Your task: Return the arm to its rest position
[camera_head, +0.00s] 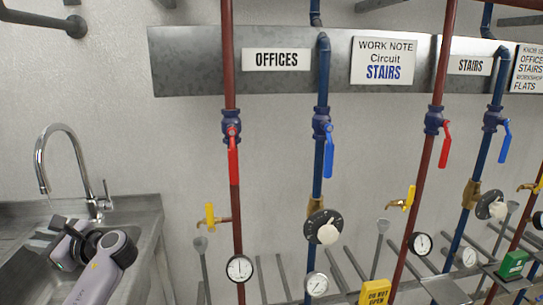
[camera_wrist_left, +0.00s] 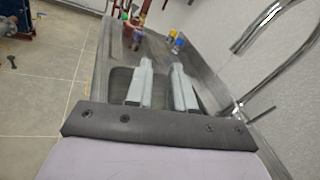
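My left arm (camera_head: 100,262) is at the lower left of the head view, over the metal sink counter. In the left wrist view my left gripper (camera_wrist_left: 162,68) has its two grey fingers apart with nothing between them. It is above the sink counter (camera_wrist_left: 108,55), with a basin below the fingers. My right arm and right gripper are in neither view.
A chrome faucet (camera_head: 60,150) rises behind my left arm and is close on the right in the wrist view. Red and blue pipes with valves and gauges (camera_head: 239,268) stand along the wall. Small bottles (camera_wrist_left: 177,42) stand on the counter's far part.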

